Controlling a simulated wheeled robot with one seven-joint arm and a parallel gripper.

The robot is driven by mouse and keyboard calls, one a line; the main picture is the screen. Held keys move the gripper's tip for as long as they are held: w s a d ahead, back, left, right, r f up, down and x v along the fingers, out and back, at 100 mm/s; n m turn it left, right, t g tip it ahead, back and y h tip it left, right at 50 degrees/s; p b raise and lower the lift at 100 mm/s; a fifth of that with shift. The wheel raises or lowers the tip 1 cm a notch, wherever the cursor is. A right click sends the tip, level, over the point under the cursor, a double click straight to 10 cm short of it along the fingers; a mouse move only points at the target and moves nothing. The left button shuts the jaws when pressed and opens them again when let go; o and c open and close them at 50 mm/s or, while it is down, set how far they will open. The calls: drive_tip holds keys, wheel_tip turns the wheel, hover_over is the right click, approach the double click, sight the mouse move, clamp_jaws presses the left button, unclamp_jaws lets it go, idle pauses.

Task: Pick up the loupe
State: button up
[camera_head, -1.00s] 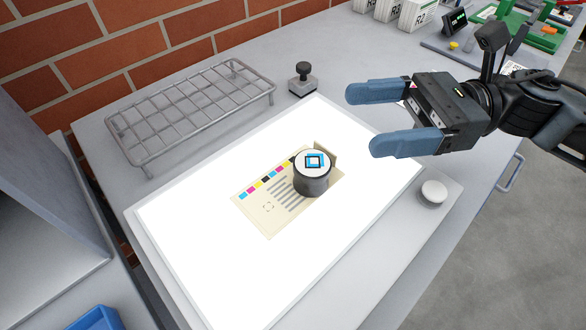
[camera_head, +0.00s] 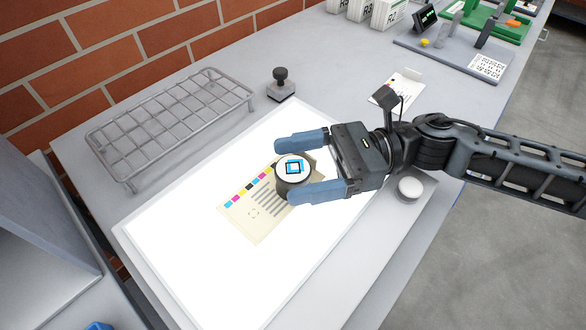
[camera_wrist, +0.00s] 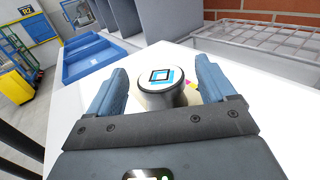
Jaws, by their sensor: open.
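The loupe (camera_head: 292,169) is a short dark cylinder with a white top marked by a blue and black square. It stands upright on a printed cream sheet (camera_head: 252,222) on the bright light table (camera_head: 190,262). My gripper (camera_head: 302,170) is open, with its blue fingers on either side of the loupe. In the wrist view the loupe (camera_wrist: 163,78) sits between the two blue fingertips, with a gap visible on each side. In the head view the near finger hides part of the loupe's lower side.
A wire rack (camera_head: 170,125) stands behind the light table. A card (camera_head: 398,90) lies farther right. The light table's front left is clear.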

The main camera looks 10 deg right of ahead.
sight(295, 168)
drive_tip(key=shift+a, duration=0.45)
drive_tip(key=c, duration=1.2)
drive_tip(key=shift+r, duration=0.1)
drive_tip(key=shift+r, duration=0.5)
wheel_tip(295, 168, up, 2)
drive_tip(key=shift+r, duration=0.25)
drive_tip(key=s+d+r+b, duration=0.1)
drive_tip(key=s+d+r, duration=0.5)
drive_tip(key=d, duration=0.4)
drive_tip(key=shift+r+b, duration=0.35)
drive_tip(key=shift+r, duration=0.3)
